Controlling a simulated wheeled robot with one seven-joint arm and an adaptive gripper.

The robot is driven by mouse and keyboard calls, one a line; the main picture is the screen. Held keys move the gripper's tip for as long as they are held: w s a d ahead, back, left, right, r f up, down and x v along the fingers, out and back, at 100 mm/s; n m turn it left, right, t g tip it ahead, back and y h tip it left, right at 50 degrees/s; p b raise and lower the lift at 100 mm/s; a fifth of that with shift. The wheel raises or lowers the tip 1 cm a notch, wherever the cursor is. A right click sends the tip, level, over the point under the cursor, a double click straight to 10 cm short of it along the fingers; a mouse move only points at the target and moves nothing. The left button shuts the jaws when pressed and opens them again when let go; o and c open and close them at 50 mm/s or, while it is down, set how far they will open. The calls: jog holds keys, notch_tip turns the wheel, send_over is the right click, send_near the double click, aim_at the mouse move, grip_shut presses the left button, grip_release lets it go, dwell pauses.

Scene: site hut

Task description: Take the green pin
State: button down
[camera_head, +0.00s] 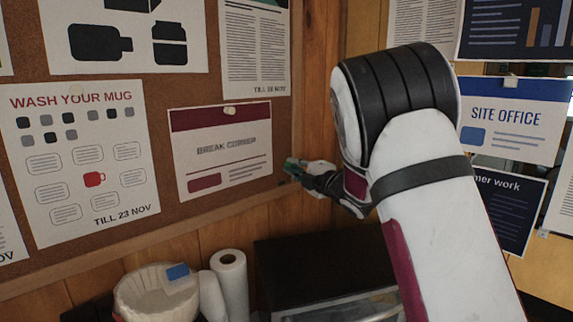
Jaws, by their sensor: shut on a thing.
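My gripper (298,169) is at the right edge of the cork board, just right of the "BREAK CORNER" notice (222,148). Its fingers point left towards the board. It is shut on the green pin (290,162), of which only a small green patch shows at the fingertips. The fingers hide the rest of the pin. I cannot tell whether the pin still touches the board.
The cork board (178,90) carries several papers, including a "WASH YOUR MUG" sheet (80,165). A "SITE OFFICE" sign (512,118) hangs right of my arm.

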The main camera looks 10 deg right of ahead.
jog(key=shift+d+p+v, duration=0.25)
jog(key=shift+p+v, duration=0.15)
jog(key=shift+v, duration=1.15)
jog(key=shift+w, duration=0.1)
jog(key=shift+s+d+r+p, duration=0.4)
jog(key=shift+s+r+p, duration=0.05)
jog(key=shift+s, duration=0.3)
jog(key=shift+s+d+r+p, duration=0.45)
jog(key=shift+s+r, duration=0.05)
jog(key=shift+s, duration=0.2)
jog(key=shift+s+d+r+p, duration=0.4)
jog(key=shift+s+r+p, duration=0.05)
jog(key=shift+s, duration=0.3)
